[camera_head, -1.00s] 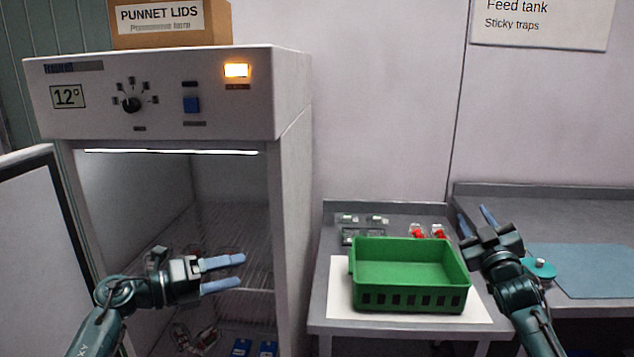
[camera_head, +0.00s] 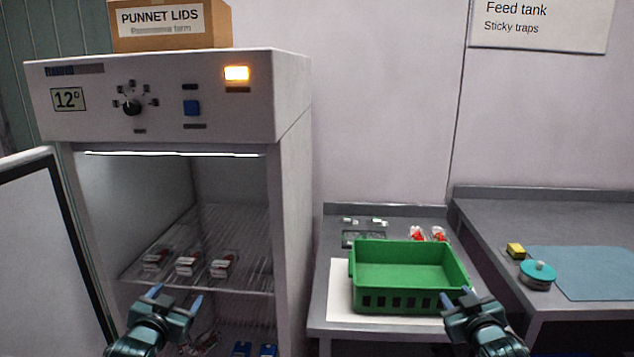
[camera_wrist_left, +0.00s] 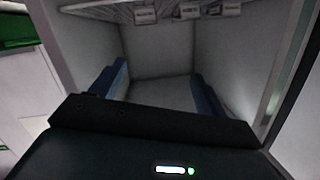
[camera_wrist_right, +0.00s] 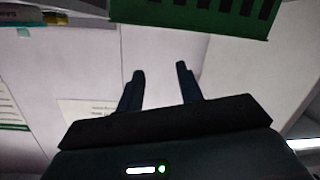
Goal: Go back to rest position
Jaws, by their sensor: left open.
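My left gripper (camera_head: 175,299) is low in front of the open cooler, fingers pointing up and away. In the left wrist view its two blue fingers (camera_wrist_left: 158,88) stand wide apart with nothing between them, so it is open and empty. My right gripper (camera_head: 459,297) is low in front of the green crate's right front corner. In the right wrist view its two fingers (camera_wrist_right: 160,82) stand apart with nothing between them, so it is open and empty. The green crate (camera_head: 408,299) stands empty on a white sheet (camera_head: 341,290) on the bench.
The cooler (camera_head: 292,190) stands open, its door (camera_head: 50,250) swung left. Several punnets (camera_head: 187,263) sit on its wire shelf. Small packs (camera_head: 428,234) lie behind the crate. A teal round container (camera_head: 538,274), a yellow block (camera_head: 515,250) and a blue mat (camera_head: 585,272) lie on the right bench.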

